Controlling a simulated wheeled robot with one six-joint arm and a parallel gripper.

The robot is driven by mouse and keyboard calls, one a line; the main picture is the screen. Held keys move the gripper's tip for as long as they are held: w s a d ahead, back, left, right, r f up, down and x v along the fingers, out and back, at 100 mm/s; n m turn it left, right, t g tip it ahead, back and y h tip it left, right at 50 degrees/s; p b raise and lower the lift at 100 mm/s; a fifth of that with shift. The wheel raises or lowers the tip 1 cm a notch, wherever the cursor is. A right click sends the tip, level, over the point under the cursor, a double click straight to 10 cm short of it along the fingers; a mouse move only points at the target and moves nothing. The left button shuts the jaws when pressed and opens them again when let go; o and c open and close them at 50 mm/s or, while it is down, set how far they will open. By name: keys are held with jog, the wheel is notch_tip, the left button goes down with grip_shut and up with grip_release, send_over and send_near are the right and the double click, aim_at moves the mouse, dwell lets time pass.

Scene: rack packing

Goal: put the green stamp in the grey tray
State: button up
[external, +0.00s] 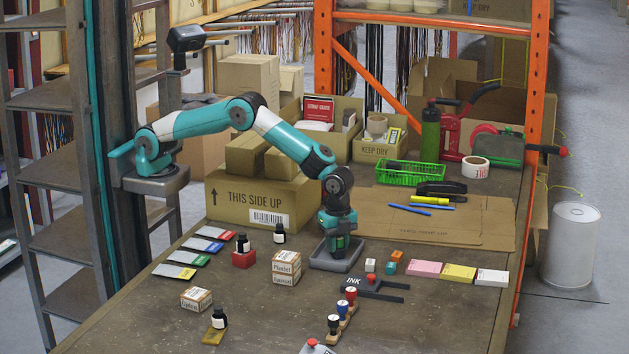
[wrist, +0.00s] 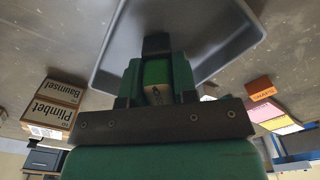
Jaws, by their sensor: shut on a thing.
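My gripper (external: 338,246) points down over the grey tray (external: 318,264) in the middle of the table. In the wrist view my gripper (wrist: 156,80) is shut on the green stamp (wrist: 156,71), which sits between the two fingers. The tray also shows in the wrist view (wrist: 225,48), its walls around the stamp on the far side. The stamp is mostly hidden by the fingers in the external view. I cannot tell whether its underside touches the tray floor.
Small Plimbet boxes (external: 286,267) stand left of the tray. An ink pad (external: 366,284) and a rack of stamps (external: 343,312) lie in front of it. A large carton (external: 258,200) stands behind left. Orange and teal blocks (external: 393,262) lie to the right.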

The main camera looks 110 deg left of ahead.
jog(key=shift+f, duration=0.2)
jog(key=o, duration=0.9)
jog(key=shift+r, duration=0.1)
notch_tip(320, 180, up, 12)
jog(key=shift+b, duration=0.5)
jog(key=shift+r, duration=0.15)
